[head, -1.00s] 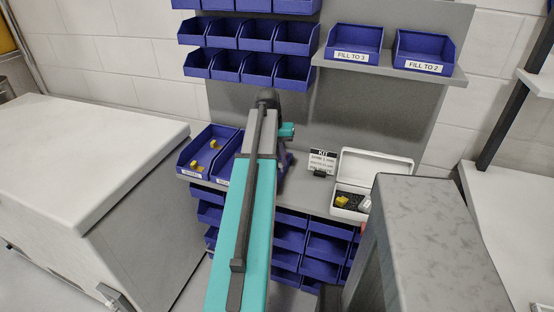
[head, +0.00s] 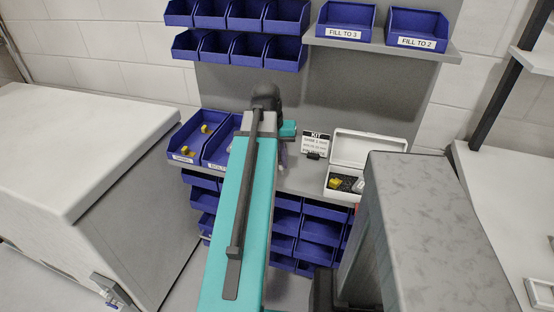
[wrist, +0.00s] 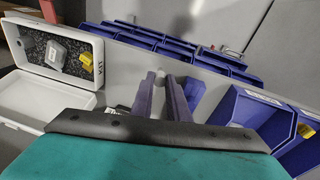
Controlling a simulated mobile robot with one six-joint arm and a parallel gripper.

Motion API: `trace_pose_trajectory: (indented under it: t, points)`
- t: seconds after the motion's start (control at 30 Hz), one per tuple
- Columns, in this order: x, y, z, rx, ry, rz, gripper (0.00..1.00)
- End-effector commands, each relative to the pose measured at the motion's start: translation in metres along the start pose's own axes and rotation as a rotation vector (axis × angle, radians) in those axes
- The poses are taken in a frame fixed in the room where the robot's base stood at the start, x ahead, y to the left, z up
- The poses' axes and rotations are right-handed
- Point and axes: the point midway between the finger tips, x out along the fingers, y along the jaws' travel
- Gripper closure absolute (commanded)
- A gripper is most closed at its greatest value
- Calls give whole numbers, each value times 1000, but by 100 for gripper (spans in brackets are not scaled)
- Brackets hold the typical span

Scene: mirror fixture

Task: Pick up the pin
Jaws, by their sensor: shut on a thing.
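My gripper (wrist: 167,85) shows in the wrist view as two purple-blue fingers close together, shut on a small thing. In the head view my arm covers most of the gripper; only a sliver shows beside the arm, over the bench, between the blue bins and the white kit box. The open kit box (head: 368,148) stands on the bench to the right, holding a yellow piece (head: 335,183) and a grey piece (wrist: 55,54) on dark foam.
Blue bins (head: 172,143) stand left on the bench, the leftmost with yellow pieces (head: 187,150). A KIT sign (head: 316,143) stands beside the box. Bins labelled FILL TO 3 (head: 345,33) and FILL TO 2 (head: 416,44) sit on a shelf above. More bins hang below the bench.

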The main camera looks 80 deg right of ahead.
Motion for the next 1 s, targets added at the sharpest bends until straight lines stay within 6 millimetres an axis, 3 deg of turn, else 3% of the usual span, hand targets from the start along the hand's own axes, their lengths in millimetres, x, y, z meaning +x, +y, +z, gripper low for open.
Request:
trace_pose_trajectory:
  t: [1.0]
  points:
    - [-8, 3, 3, 0, 0, 0, 100]
